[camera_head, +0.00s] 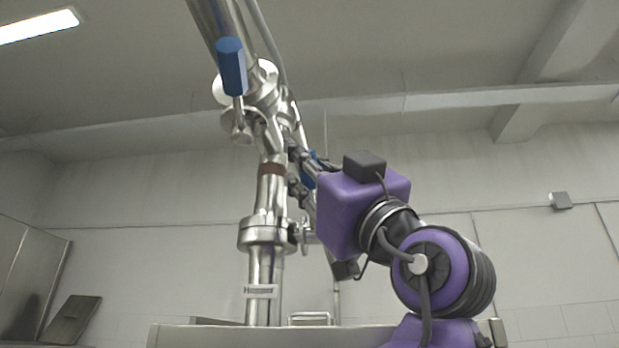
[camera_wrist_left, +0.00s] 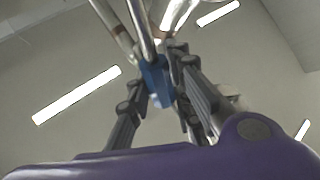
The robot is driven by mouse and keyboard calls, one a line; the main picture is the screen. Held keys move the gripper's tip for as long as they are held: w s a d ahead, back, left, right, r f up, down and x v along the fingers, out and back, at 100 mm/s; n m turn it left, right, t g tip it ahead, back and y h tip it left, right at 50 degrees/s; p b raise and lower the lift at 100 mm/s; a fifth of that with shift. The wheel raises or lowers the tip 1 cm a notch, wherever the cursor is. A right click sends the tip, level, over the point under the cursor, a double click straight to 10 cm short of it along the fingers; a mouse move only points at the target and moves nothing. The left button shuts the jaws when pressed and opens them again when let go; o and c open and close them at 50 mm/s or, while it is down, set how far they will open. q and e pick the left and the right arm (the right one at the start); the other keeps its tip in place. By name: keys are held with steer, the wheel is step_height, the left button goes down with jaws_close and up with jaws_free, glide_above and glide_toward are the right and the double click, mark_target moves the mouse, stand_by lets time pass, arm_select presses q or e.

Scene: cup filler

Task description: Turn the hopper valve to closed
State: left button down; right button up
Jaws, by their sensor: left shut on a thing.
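A steel pipe (camera_head: 264,262) stands upright in the head view, with a small label (camera_head: 261,291) that reads "Hopper". A blue valve handle (camera_head: 308,172) is beside the pipe, partly hidden behind my left gripper (camera_head: 299,170). The left gripper's fingers are shut on this handle. In the left wrist view the blue handle (camera_wrist_left: 156,82) shows between the two fingers of my left gripper (camera_wrist_left: 160,75). The valve's own body and its exact setting are hard to tell. My right gripper is not in view.
A steel counter edge (camera_head: 215,337) runs along the bottom. A leaning metal panel (camera_head: 70,319) is at the lower left. The space right of my arm is clear.

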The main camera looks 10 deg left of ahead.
arm_select(q)
steer(key=shift+s+f+n+g+y, duration=0.15)
steer(key=shift+n+g+y, duration=0.15)
steer(key=shift+n+y, duration=0.15)
steer(key=c, duration=1.8)
jaws_free()
steer(key=shift+s, duration=0.1)
steer(key=shift+c, duration=0.2)
steer(key=v, duration=1.2)
steer(key=shift+d, duration=0.1)
steer(key=shift+c, duration=0.5)
